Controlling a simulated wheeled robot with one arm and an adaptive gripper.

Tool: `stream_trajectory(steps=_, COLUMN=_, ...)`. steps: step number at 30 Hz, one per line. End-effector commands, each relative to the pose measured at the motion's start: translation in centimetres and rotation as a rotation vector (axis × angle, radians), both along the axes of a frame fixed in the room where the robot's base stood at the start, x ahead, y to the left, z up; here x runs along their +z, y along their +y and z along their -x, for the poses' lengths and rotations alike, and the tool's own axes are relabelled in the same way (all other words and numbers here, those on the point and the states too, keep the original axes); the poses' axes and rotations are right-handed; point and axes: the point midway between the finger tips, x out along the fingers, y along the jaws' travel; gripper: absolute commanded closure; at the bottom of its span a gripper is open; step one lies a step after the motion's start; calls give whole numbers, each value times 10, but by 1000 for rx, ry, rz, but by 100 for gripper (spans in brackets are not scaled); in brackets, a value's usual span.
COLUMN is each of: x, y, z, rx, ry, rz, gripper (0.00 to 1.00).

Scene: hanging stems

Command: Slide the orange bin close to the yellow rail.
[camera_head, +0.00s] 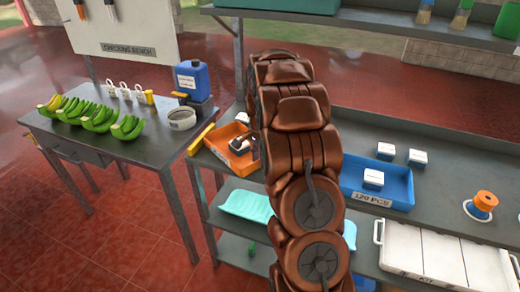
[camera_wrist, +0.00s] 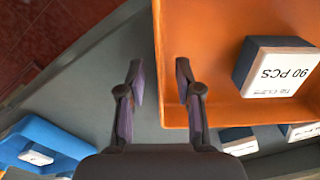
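The yellow rail (camera_head: 201,139) lies along the deck's left edge, a small gap left of the bin. My gripper (camera_wrist: 159,75) is open in the wrist view. One finger is over the inside of the orange bin (camera_wrist: 212,60) and the other is outside it, with the bin's wall between them. I cannot tell whether either finger touches the wall.
A blue bin (camera_head: 398,187) labelled 120 PCS stands right of my arm; it also shows in the wrist view (camera_wrist: 62,143). A box (camera_wrist: 275,68) marked 90 PCS is in the orange bin. A bench (camera_head: 150,150) with green bananas stands left, across a narrow gap.

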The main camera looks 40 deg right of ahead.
Motion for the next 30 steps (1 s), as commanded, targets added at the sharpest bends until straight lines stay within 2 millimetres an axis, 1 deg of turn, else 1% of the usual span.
stream_trajectory(steps=5, x=-6, y=0, z=0, rx=0, ry=0, rz=0, gripper=66)
stream_trajectory(steps=12, x=-7, y=0, z=0, rx=0, ry=-1, rz=1, gripper=66)
stream_trajectory(steps=14, x=-7, y=0, z=0, rx=0, ry=-1, rz=1, gripper=71)
stream_trajectory(steps=22, x=-7, y=0, z=0, rx=0, ry=0, rz=0, gripper=99)
stream_trajectory(steps=30, x=-7, y=0, z=0, rx=0, ry=-1, rz=0, gripper=100)
